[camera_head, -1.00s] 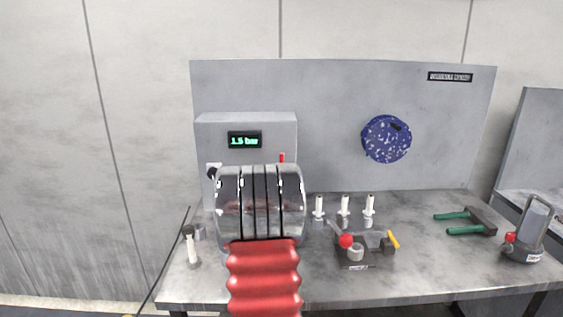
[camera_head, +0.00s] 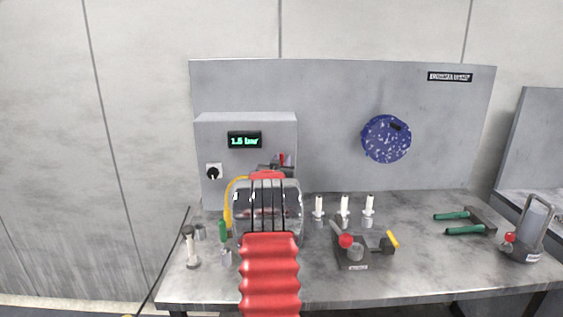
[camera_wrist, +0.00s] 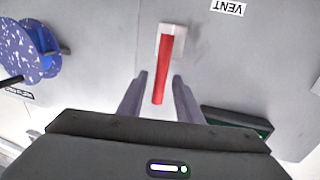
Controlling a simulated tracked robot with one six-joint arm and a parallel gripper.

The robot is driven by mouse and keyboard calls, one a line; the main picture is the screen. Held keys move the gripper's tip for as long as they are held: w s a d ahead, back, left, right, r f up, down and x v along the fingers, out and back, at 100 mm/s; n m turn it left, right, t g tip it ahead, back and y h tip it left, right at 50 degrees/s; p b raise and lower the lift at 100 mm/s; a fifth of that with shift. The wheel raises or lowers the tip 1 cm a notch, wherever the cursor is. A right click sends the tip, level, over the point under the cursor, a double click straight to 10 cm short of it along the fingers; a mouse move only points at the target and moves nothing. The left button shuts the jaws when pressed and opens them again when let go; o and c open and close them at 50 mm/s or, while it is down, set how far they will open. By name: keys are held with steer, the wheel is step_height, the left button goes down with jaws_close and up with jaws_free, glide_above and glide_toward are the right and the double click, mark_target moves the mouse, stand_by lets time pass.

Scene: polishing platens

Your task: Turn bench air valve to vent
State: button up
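The bench air valve shows in the wrist view as a red lever (camera_wrist: 165,65) on a pale mount (camera_wrist: 173,31). A "VENT" label (camera_wrist: 228,8) sits beside the mount, upside down in this view. My gripper (camera_wrist: 160,75) is open, with one finger on each side of the lever's free end. I cannot tell whether either finger touches it. In the head view the red lever (camera_head: 282,159) shows at the right of the grey control box (camera_head: 220,126), just above my arm. My fingertips are mostly hidden there. The display (camera_head: 245,140) reads about 1.5 bar.
A black knob (camera_head: 213,173) sits on the box's lower left. A yellow hose (camera_head: 228,200) hangs beside my arm. A blue speckled disc (camera_head: 386,139) is on the back panel.

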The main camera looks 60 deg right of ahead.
steer(key=shift+d, duration=0.15)
steer(key=shift+c, duration=0.5)
jaws_close()
